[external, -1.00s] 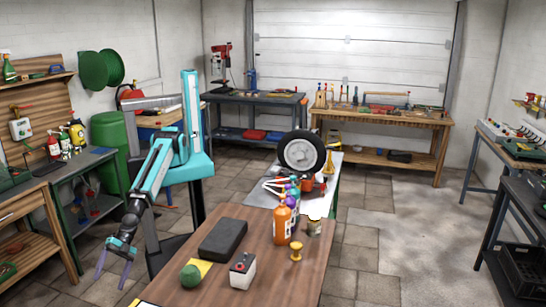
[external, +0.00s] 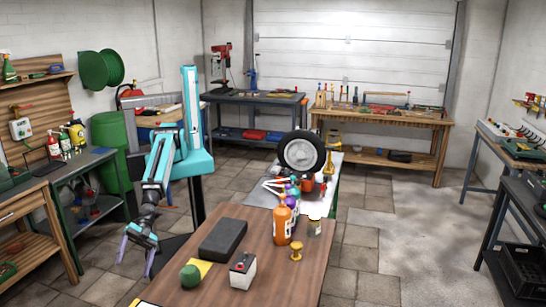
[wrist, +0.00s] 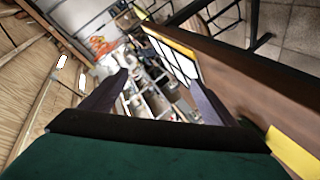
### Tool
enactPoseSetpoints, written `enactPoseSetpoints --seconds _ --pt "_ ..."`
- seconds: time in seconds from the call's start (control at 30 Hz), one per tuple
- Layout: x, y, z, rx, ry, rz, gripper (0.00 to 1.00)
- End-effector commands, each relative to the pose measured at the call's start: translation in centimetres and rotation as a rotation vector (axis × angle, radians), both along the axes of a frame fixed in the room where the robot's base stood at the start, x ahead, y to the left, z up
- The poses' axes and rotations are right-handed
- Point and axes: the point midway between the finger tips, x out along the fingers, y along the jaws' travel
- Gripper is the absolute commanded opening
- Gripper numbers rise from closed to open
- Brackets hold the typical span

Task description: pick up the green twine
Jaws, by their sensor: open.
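The green twine (external: 190,276) is a round green ball on the brown wooden table, near its front left edge. I cannot make out the twine in the wrist view.
A workbench (external: 100,157) stands at the left. Floor shows between it and the table.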

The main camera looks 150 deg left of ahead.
Motion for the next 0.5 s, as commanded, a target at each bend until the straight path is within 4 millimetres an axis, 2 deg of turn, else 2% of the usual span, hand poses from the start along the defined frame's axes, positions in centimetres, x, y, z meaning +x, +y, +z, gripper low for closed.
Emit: enactPoseSetpoints --seconds 0.03,0.2,0.5 --pt "0.8 1.6 1.0 0.020 -0.022 0.012 0.81" --pt "2.7 5.8 2.9 0.096 -0.083 0.034 0.81" --pt "4.3 12.2 2.2 0.323 -0.125 0.057 0.81"
